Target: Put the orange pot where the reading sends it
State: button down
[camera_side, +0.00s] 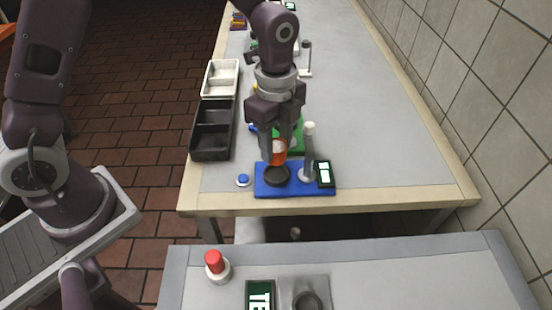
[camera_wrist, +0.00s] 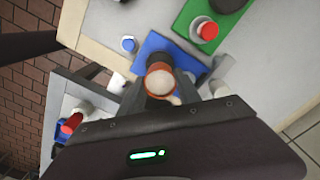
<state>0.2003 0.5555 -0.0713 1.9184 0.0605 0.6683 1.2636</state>
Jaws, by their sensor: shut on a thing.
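My gripper (camera_side: 278,155) is shut on the orange pot (camera_side: 278,146), which looks upright with pale contents. The wrist view shows the pot (camera_wrist: 160,82) from above, between the two fingers (camera_wrist: 160,92). The pot is over or on a black round pad (camera_side: 276,178) on a blue base (camera_side: 262,191); I cannot tell if it touches. A small display (camera_side: 324,174) with a lit pale screen stands at the base's right end. Its reading is too small to make out. A grey post with a white cap (camera_side: 309,129) stands beside it.
A blue button (camera_side: 243,180) is left of the base. A black tray (camera_side: 233,140) and a white tray (camera_side: 208,82) line the left edge. A green base (camera_side: 299,133) is behind. The front table has a red button (camera_side: 214,260) and a display (camera_side: 260,294). The bench's right side is clear.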

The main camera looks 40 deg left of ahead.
aim_at(276, 140)
jog(key=r, duration=0.2)
jog(key=w+a+r, duration=0.1)
jog(key=r, duration=0.1)
jog(key=shift+w, duration=0.1)
jog(key=w+a+n, duration=0.4)
jog(key=w+a, duration=0.4)
jog(key=a, duration=0.4)
jog(key=w+a+n, duration=0.3)
jog(key=a+n, duration=0.2)
jog(key=a, duration=1.6)
jog(key=f, duration=1)
jog(key=shift+s+a+f, duration=0.15)
jog(key=shift+s+a, duration=0.05)
jog(key=shift+a, duration=0.1)
jog(key=shift+f, duration=0.25)
jog(key=shift+f, duration=0.1)
jog(key=c, duration=0.9)
grip_release()
jog(key=shift+o, duration=0.2)
